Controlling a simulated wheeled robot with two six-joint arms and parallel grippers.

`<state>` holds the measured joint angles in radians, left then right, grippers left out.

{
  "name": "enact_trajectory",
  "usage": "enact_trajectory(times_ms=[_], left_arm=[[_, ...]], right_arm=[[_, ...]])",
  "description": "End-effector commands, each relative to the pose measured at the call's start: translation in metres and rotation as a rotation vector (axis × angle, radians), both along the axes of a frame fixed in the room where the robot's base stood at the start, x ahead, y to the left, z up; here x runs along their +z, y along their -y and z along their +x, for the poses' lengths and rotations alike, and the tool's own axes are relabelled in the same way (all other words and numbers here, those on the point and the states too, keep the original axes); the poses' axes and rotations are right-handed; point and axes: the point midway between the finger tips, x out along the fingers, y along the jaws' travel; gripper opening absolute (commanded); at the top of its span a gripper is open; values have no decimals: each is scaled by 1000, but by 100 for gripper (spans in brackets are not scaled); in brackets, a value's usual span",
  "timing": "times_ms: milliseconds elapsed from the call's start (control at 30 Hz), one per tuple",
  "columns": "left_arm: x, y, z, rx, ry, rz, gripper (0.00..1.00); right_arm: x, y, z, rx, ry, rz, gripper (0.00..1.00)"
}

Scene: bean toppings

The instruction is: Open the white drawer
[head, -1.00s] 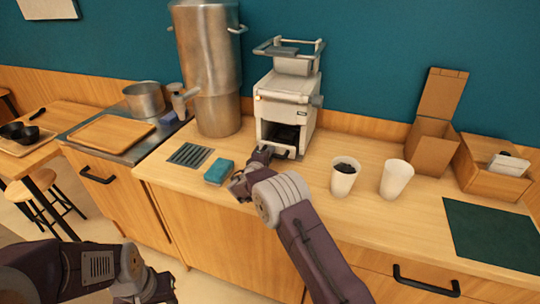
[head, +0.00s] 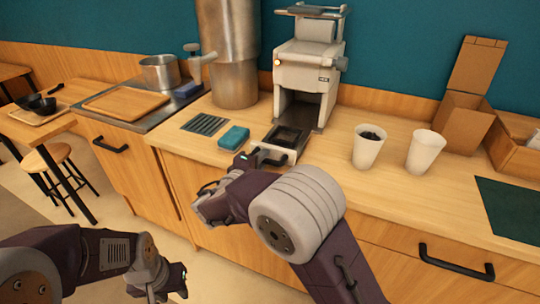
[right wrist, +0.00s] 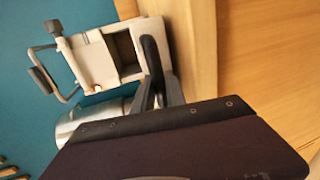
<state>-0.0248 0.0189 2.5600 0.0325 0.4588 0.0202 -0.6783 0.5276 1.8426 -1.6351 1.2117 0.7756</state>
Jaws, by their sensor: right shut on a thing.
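The white drawer (head: 270,154) belongs to the white machine (head: 309,68) on the counter. It is pulled out towards me, and its dark inside shows from above. My right gripper (head: 262,160) is shut on the black drawer handle (head: 277,159) at the drawer's front. In the right wrist view the gripper's fingers (right wrist: 160,92) meet the dark handle (right wrist: 152,56), with the machine (right wrist: 102,62) beyond. My left gripper (head: 165,283) hangs low at the lower left, away from the counter; its finger gap is unclear.
A teal sponge (head: 234,137) lies just left of the drawer. A cup with dark contents (head: 367,150) and an empty white cup (head: 425,153) stand to the right. A large metal pot (head: 229,60) stands behind. Counter room is clear between drawer and cups.

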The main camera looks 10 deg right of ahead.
Motion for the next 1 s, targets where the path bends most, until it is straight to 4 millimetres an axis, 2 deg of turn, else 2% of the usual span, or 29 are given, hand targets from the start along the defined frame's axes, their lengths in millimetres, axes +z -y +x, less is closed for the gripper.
enact_trajectory(times_ms=[200, 567, 600, 667, 1000], left_arm=[[-6, 0, 0, 0, 0, 0, 36], [-6, 0, 0, 0, 0, 0, 36], [-6, 0, 0, 0, 0, 0, 36], [-6, 0, 0, 0, 0, 0, 36], [-5, 0, 0, 0, 0, 0, 36]], right_arm=[[-1, -9, -13, -1, -2, 0, 0], [-1, -9, -14, -2, -2, 1, 0], [-1, -9, -14, -2, -2, 1, 22], [0, -9, -14, -2, -2, 1, 38], [1, -12, -17, 1, -1, 1, 38]])
